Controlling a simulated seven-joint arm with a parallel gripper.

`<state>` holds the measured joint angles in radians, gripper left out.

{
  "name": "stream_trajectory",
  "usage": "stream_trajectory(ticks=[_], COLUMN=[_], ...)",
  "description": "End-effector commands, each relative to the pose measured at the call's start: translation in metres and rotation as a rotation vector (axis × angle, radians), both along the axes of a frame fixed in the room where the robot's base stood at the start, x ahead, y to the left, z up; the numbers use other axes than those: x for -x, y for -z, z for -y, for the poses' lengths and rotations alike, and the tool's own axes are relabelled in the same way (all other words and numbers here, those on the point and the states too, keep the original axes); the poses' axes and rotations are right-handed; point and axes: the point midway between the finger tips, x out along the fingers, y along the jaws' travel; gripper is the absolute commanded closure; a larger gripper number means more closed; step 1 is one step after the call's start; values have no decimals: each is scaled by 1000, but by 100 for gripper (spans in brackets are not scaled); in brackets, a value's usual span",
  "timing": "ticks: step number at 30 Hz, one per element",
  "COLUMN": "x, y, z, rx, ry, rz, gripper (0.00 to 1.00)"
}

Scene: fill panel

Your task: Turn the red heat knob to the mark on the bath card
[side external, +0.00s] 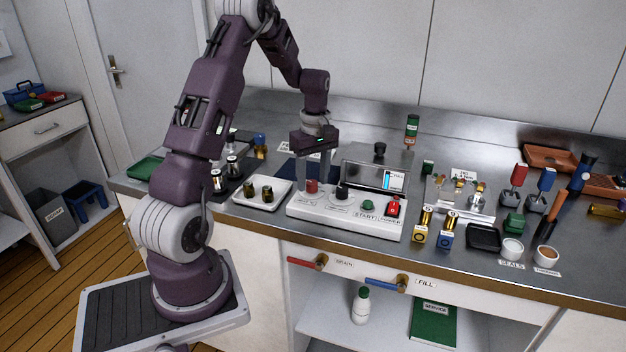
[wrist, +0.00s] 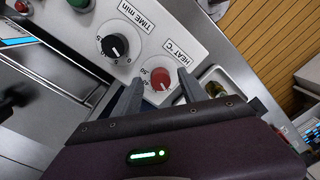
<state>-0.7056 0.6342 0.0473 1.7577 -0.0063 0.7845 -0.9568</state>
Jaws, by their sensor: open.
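The red heat knob (wrist: 160,78) sits on the white panel (wrist: 135,18), under the label HEAT °C, with printed numbers around it. In the side external view the knob (side external: 311,186) is at the panel's left end. My gripper (side external: 314,180) points down over it. In the wrist view its two fingers (wrist: 160,92) are apart, one on each side of the knob; I cannot tell whether they touch it. The black time knob (wrist: 114,45) is beside it.
A white tray (side external: 236,199) with dark-capped jars is just left of the panel. The green start button (side external: 368,206) and the red power switch (side external: 393,207) are to the right. Gold and blue bottles stand further right. The red drain valve (side external: 305,262) is below the counter edge.

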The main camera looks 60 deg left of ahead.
Motion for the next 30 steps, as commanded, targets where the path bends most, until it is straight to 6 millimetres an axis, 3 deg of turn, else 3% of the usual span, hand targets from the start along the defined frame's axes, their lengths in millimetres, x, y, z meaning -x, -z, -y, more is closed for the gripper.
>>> stream_trajectory(ticks=[9,17,30], x=[0,0,0], y=[8,7,7], z=[1,1,1], rx=[0,0,-1], ry=[2,3,83], rz=[2,1,2], gripper=[50,100,100])
